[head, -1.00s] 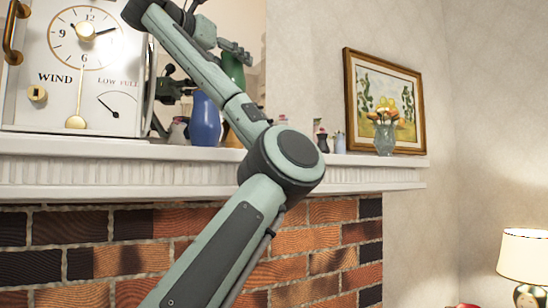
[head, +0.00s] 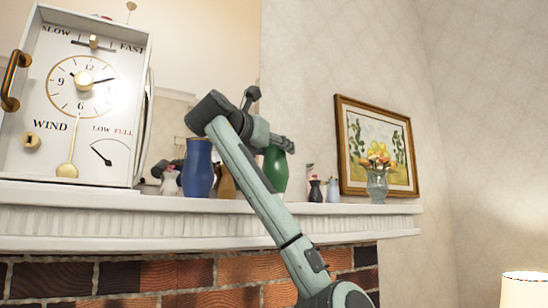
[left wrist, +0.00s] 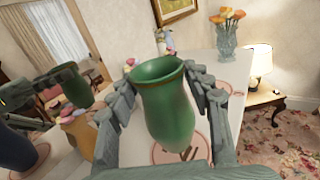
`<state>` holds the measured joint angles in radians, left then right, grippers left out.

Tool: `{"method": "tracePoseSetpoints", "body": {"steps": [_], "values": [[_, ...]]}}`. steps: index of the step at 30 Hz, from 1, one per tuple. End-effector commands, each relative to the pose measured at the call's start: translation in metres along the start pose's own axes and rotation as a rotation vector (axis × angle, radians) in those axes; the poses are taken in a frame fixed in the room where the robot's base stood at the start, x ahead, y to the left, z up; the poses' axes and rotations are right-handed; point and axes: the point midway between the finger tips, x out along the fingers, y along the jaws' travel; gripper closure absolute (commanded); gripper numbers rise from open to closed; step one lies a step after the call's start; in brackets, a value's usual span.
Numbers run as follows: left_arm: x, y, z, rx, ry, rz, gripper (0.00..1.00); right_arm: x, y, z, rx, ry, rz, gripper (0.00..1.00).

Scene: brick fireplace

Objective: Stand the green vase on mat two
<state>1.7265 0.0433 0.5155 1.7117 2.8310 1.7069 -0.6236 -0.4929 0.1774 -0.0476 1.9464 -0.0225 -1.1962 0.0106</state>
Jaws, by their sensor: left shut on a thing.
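The green vase (head: 275,168) is upright above the right half of the mantel shelf in the head view. My left gripper (head: 280,143) is shut on it near its top, partly hidden by my arm. In the left wrist view the green vase (left wrist: 167,110) stands between the two fingers of my left gripper (left wrist: 165,76). A pinkish round mat (left wrist: 200,150) shows below and around the vase's base. Another round mat (left wrist: 228,88) lies farther along the shelf. Their numbers cannot be read, and I cannot tell whether the base touches. My right gripper is not in view.
A blue vase (head: 197,170) and a brown-orange vase (head: 225,182) stand left of the green one. Small dark and pale vases (head: 316,190) and a glass flower vase (head: 377,186) stand right, before a framed picture (head: 352,155). A large clock (head: 115,120) fills the left.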

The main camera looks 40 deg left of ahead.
Motion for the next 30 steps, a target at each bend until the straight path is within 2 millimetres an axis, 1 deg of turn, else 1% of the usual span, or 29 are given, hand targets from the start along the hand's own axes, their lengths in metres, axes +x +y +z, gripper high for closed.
{"method": "tracePoseSetpoints", "body": {"steps": [1, 3, 5, 15, 19, 20, 24, 25, 30], "values": [[0.001, 0.000, -0.009, 0.000, 0.001, 0.002, 0.92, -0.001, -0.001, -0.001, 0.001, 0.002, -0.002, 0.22], [0.000, 0.000, -0.016, 0.001, 0.000, 0.001, 0.92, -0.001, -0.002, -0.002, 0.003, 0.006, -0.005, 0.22], [0.000, 0.000, -0.019, 0.001, -0.001, 0.001, 0.92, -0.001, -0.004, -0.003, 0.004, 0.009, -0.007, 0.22], [0.000, 0.000, -0.022, 0.000, -0.001, 0.000, 0.92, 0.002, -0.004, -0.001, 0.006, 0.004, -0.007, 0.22], [0.000, 0.000, -0.023, 0.000, -0.001, 0.000, 0.92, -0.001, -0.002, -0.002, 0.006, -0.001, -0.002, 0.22], [0.000, 0.000, -0.023, 0.000, 0.000, 0.000, 0.49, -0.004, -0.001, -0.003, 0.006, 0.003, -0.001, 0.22], [0.000, 0.000, -0.023, 0.000, 0.000, 0.000, 0.32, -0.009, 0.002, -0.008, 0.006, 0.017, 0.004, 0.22], [0.000, 0.000, -0.023, 0.000, 0.000, 0.000, 0.30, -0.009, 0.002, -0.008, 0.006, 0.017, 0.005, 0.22], [0.000, 0.000, -0.023, 0.000, 0.001, 0.000, 0.30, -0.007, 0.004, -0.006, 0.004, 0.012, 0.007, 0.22]]}}
